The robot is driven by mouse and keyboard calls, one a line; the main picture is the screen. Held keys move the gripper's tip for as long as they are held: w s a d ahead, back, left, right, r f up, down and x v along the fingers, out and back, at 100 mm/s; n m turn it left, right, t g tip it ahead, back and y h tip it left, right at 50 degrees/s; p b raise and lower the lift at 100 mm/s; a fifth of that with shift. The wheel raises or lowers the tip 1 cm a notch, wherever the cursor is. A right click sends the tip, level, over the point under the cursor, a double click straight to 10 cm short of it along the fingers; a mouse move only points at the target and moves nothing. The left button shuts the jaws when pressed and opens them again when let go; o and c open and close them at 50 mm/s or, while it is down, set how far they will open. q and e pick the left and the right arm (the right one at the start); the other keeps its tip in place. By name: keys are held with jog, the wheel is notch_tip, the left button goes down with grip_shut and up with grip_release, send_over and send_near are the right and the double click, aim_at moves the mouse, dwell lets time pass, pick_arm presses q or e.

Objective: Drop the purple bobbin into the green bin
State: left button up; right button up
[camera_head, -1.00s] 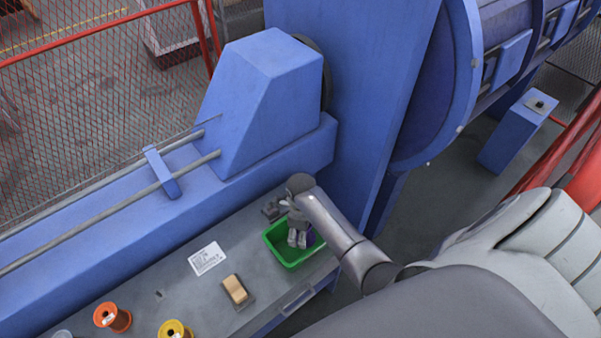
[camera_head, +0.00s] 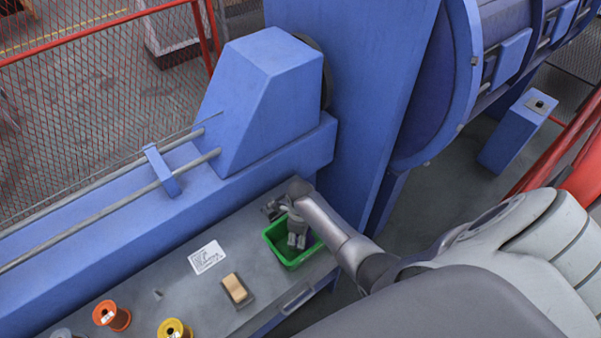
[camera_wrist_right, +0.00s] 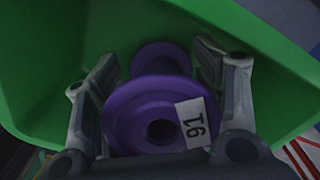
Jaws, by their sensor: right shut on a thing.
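The green bin (camera_head: 292,263) stands on the grey bench at its right end, and its inner walls (camera_wrist_right: 45,60) fill much of the right wrist view. My right gripper (camera_head: 297,240) is over the bin's opening, pointing down. In the right wrist view, its fingers (camera_wrist_right: 155,60) lie on either side of the purple bobbin (camera_wrist_right: 148,118) and are shut on it. The bobbin's near flange has a central hole and a white number label. Green walls surround it; its height above the bin floor is unclear. In the head view, the gripper hides the bobbin. My left gripper is not in view.
On the bench are an orange bobbin (camera_head: 112,316), a yellow bobbin (camera_head: 175,330), a tan block on a dark base (camera_head: 235,289) and a white label sheet (camera_head: 207,257). A small dark item (camera_head: 272,209) sits behind the bin. The blue machine (camera_head: 265,100) rises behind the bench.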

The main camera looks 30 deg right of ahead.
jog(key=shift+f, duration=0.2)
jog(key=o, duration=1.6)
jog(key=shift+r, duration=0.1)
jog(key=shift+r, duration=0.3)
notch_tip(320, 180, up, 12)
jog(key=shift+r+p, duration=0.25)
jog(key=shift+p, duration=0.1)
jog(key=shift+f, duration=0.1)
